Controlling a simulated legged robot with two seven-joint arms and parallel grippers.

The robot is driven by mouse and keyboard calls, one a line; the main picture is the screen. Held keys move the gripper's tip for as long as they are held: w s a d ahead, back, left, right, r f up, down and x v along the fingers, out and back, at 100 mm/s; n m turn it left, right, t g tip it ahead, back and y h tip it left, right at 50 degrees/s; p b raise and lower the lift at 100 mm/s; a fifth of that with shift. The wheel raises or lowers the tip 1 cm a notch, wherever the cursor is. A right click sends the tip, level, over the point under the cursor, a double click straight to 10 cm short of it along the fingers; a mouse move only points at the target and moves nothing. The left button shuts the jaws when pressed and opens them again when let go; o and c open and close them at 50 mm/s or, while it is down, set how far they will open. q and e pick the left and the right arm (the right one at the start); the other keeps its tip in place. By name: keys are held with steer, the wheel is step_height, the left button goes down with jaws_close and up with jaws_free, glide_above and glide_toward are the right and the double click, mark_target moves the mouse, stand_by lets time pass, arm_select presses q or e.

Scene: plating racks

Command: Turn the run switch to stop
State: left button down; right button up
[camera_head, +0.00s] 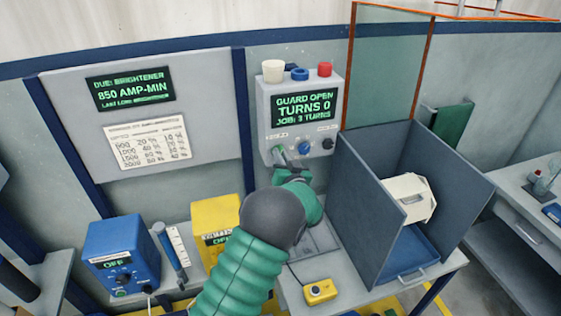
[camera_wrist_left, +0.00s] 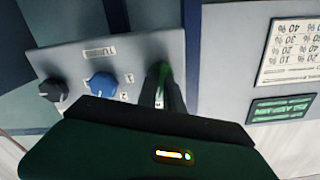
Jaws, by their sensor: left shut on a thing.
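A grey control box (camera_head: 266,125) on the wall has a screen reading GUARD OPEN, TURNS 0, JOB: 3 TURNS. Below the screen is a row with a green knob (camera_head: 279,149) at left, a blue knob (camera_head: 304,148) and a black knob (camera_head: 328,143). The green knob looks like the run switch, but its label is too small to read. My left gripper (camera_head: 288,162) is at the green knob and shut on it. In the left wrist view the fingers (camera_wrist_left: 163,90) mostly hide the green knob. The blue knob (camera_wrist_left: 101,84) stands free beside them. My right gripper is out of view.
White, blue and red caps (camera_head: 324,69) top the control box. A yellow box (camera_head: 215,212), a blue meter (camera_head: 122,245) and a small yellow button box (camera_head: 320,291) sit on the bench.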

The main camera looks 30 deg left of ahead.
arm_select(q)
steer(key=shift+s+f+n+b, duration=0.1)
steer(key=shift+f+n+b, duration=0.1)
steer(key=shift+n+b, duration=2.65)
steer(key=shift+f+n+b, duration=0.15)
steer(key=shift+n+b, duration=2.5)
steer(key=shift+b, duration=0.3)
steer(key=c, duration=1.8)
jaws_free()
steer(key=o, duration=0.3)
steer(key=shift+s+r, duration=0.15)
steer(key=shift+r, duration=0.1)
steer(key=shift+d, duration=0.1)
